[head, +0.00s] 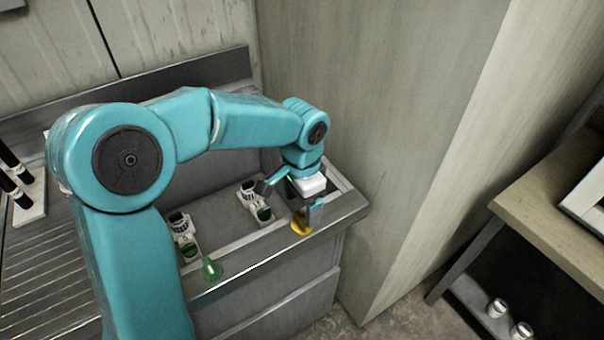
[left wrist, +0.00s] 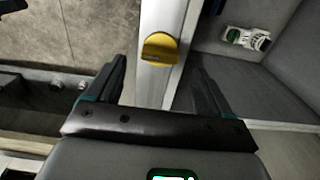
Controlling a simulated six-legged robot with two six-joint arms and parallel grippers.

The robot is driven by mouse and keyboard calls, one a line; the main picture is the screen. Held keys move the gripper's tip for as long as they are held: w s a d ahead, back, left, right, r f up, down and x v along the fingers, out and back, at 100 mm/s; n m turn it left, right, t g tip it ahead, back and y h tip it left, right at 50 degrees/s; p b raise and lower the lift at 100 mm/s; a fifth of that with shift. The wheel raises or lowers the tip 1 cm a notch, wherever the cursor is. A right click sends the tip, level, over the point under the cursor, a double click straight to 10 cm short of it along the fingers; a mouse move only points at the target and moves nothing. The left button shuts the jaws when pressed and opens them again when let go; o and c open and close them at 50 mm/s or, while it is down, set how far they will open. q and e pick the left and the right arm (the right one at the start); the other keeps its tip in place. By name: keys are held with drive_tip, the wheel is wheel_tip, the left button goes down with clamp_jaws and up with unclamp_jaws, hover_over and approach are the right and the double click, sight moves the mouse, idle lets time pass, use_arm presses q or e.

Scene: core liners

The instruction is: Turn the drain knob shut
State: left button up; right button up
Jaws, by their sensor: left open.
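A yellow knob (head: 300,222) sits on the front rim of the grey metal sink unit, near its right corner. In the left wrist view the yellow knob (left wrist: 160,47) is between and just beyond the finger lines, its flat grip lying across the rim. My left gripper (head: 290,200) is open and points down above the rim, close to the yellow knob. It also shows open and empty in the left wrist view (left wrist: 157,75). A green knob (head: 211,269) stands farther left on the same rim. No label shows which one is the drain knob. My right gripper is out of view.
Two white fittings with dark green parts, a left one (head: 183,236) and a right one (head: 256,201), lie in the basin. A tall grey panel (head: 370,130) stands close right of the gripper. A wooden table (head: 550,210) is at far right.

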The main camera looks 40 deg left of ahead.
sight(302, 218)
use_arm(q)
wheel_tip(302, 218, up, 11)
drive_tip(key=shift+f, duration=0.15)
idle(0.6)
